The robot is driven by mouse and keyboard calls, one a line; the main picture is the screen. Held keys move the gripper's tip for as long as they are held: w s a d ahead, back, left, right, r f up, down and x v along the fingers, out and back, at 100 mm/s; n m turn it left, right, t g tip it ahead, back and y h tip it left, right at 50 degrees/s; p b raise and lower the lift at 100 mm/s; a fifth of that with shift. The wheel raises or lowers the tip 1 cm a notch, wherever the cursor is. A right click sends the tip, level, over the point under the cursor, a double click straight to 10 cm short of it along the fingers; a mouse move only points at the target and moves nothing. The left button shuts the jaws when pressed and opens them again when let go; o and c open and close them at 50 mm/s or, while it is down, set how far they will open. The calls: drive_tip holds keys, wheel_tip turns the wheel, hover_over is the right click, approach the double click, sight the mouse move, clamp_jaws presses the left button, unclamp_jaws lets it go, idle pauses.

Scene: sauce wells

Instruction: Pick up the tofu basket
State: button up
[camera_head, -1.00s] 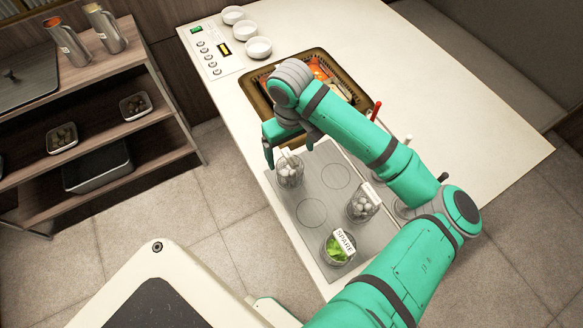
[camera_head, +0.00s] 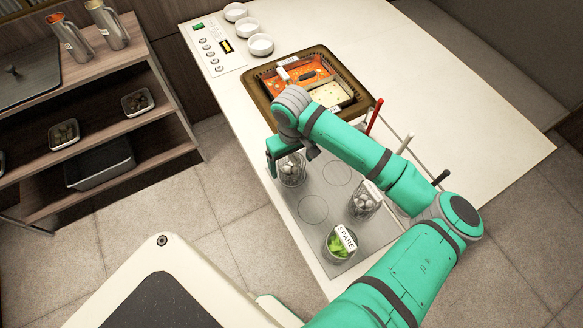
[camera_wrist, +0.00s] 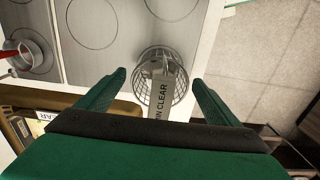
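A wire basket (camera_head: 291,170) with pale contents stands at the left edge of the grey panel (camera_head: 313,238), under my gripper (camera_head: 291,154). In the wrist view the basket (camera_wrist: 153,62) carries a tag (camera_wrist: 163,97) whose readable part says "IN CLEAR". My gripper (camera_wrist: 158,78) is open, with a finger on each side of the tag and basket and nothing held. Whether the fingers reach basket height I cannot tell. A second wire basket (camera_head: 364,203) with pale round pieces stands further right. I cannot tell for certain which basket holds tofu.
A container of greens (camera_head: 337,247) tagged "SPARE" stands at the panel's near end. Behind my gripper is a brown-rimmed pot (camera_head: 262,99) with orange and pale broth. White bowls (camera_head: 260,45) stand at the back.

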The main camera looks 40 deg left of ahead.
sight(290, 156)
drive_tip(key=c, duration=1.2)
drive_tip(key=shift+r, duration=0.1)
drive_tip(key=shift+r, duration=0.4)
wheel_tip(290, 156, up, 3)
drive_tip(key=shift+s+a+f, duration=0.15)
drive_tip(key=shift+f, duration=0.05)
drive_tip(key=s+a+r, duration=0.2)
drive_tip(key=s+r, duration=0.1)
drive_tip(key=s, duration=0.1)
drive_tip(key=s+a+r, duration=0.2)
drive_tip(key=s+r, duration=0.1)
drive_tip(key=s+a+r, duration=0.3)
drive_tip(key=s, duration=0.1)
drive_tip(key=shift+s+a+r, duration=0.1)
drive_tip(key=shift+s+r, duration=0.15)
drive_tip(key=shift+s, duration=0.05)
